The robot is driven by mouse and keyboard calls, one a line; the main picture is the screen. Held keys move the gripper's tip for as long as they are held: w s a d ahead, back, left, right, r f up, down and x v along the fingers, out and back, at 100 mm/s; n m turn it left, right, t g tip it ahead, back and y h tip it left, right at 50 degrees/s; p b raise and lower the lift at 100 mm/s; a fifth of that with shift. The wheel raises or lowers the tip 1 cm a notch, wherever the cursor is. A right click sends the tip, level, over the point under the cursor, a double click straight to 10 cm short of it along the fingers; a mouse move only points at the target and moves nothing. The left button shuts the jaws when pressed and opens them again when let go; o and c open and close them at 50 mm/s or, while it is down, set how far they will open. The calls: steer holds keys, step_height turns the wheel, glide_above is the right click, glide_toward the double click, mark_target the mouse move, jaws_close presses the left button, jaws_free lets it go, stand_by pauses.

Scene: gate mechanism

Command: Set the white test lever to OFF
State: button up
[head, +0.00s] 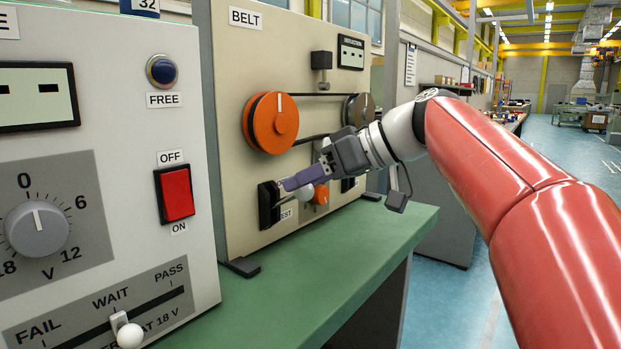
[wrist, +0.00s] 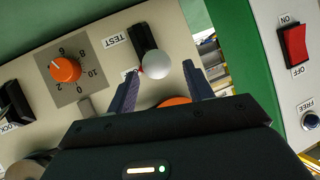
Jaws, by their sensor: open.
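The white test lever shows as a white ball knob (wrist: 155,69) on a black slotted plate (wrist: 141,38), beside the TEST label (wrist: 118,40) in the wrist view. In the head view the knob (head: 305,192) is partly hidden by my fingers, low on the BELT panel. My gripper (head: 293,184) is open at the panel front. In the wrist view its two fingers (wrist: 163,76) stand on either side of the knob. I cannot tell whether either finger touches it. A small label by the plate is mostly covered by a finger, and the lever's marked position is not readable.
An orange dial (wrist: 65,69) and a black LOCK switch (wrist: 14,103) sit nearby on the BELT panel (head: 232,110). Orange (head: 272,122) and dark pulleys with a belt are above my gripper. Another panel with a red switch (head: 177,193) stands left. The green bench (head: 300,290) is clear in front.

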steer(key=v, duration=0.7)
steer(key=shift+d+r, duration=0.2)
steer(key=shift+d, duration=0.15)
steer(key=shift+s, duration=0.15)
steer(key=s+d+f+m+h, duration=0.3)
steer(key=s+f, duration=0.3)
steer(key=f, duration=0.5)
steer(key=s+d+f+m+t+h, duration=0.1)
steer(key=s+d+f+m+h, duration=0.2)
steer(key=s+f, duration=0.4)
steer(key=s+d+f+m+h, duration=0.3)
steer(key=s+f+m+h, duration=0.2)
steer(key=f, duration=1)
steer(key=shift+s, duration=0.9)
steer(key=shift+f, duration=0.1)
